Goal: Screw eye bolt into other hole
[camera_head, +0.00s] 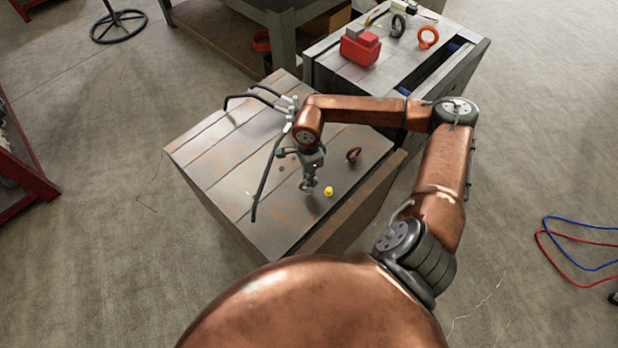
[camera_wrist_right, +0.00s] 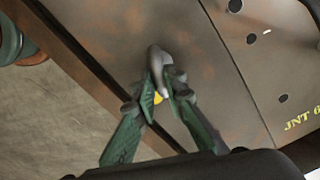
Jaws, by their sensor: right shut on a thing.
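The mould base (camera_head: 235,185) is a large block with a worn grey-brown top, below the middle of the head view. My right gripper (camera_head: 309,186) points down over its near right part. In the right wrist view its green fingers (camera_wrist_right: 160,85) are shut on a grey metal piece, apparently an eye bolt (camera_wrist_right: 156,58). The fingers hide part of it, and I cannot tell whether it sits in a hole. Dark round holes (camera_wrist_right: 252,38) show in the top to the right. A dark red ring (camera_head: 353,154) stands on the top, right of the gripper. My left gripper is not in view.
A small yellow piece (camera_head: 328,191) is just right of the gripper. A second block (camera_head: 335,78) behind carries a red box-like thing (camera_head: 360,47), an orange ring (camera_head: 428,37) and a dark ring (camera_head: 398,26). Red and blue cables (camera_head: 570,258) lie on the floor at right.

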